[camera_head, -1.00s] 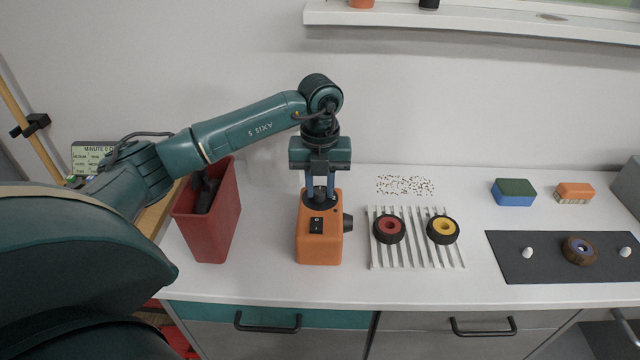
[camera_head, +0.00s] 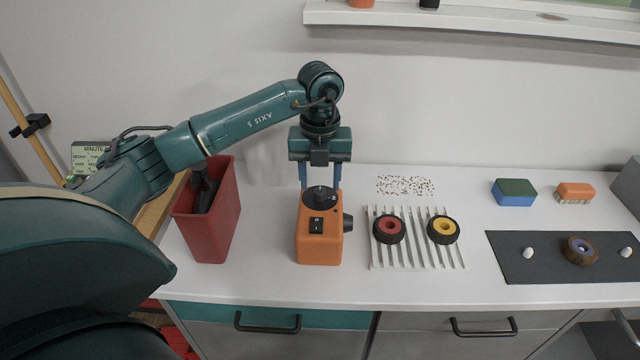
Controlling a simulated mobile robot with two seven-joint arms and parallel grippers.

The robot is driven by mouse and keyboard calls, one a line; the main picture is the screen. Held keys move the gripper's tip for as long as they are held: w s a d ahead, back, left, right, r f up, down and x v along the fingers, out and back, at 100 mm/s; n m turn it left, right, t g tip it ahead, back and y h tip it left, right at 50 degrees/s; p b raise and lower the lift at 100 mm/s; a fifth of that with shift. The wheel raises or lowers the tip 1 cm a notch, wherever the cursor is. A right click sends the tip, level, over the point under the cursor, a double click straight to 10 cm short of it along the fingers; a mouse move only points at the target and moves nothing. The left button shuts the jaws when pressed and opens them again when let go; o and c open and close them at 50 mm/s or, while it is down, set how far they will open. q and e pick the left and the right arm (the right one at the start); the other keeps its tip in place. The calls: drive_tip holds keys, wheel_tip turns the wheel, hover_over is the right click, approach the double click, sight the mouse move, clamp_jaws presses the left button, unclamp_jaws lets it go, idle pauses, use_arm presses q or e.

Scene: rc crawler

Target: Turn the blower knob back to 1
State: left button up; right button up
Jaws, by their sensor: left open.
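The orange blower (camera_head: 320,245) stands upright on the white bench, with a black knob (camera_head: 320,196) on its top, a black switch panel on its front and a dark nozzle on its right side. A pale mark shows at the knob's right; the knob's exact setting is too small to tell. My left gripper (camera_head: 320,186) points down at the blower's top. Its blue fingers are spread wide, one to each side of the knob and seemingly a little behind or above it. Nothing is between them. My right gripper is not in view.
A red bin (camera_head: 222,225) with dark items stands left of the blower. A ribbed white rack (camera_head: 415,262) with a red-hubbed wheel (camera_head: 389,229) and a yellow-hubbed wheel (camera_head: 443,229) lies to the right. A dark mat (camera_head: 510,262) lies farther right. A wall shelf (camera_head: 450,27) hangs above.

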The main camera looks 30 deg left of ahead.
sight(319, 191)
use_arm(q)
wheel_tip(319, 191, up, 11)
drive_tip(key=shift+r, duration=0.15)
idle(0.5)
drive_tip(key=shift+s, duration=0.1)
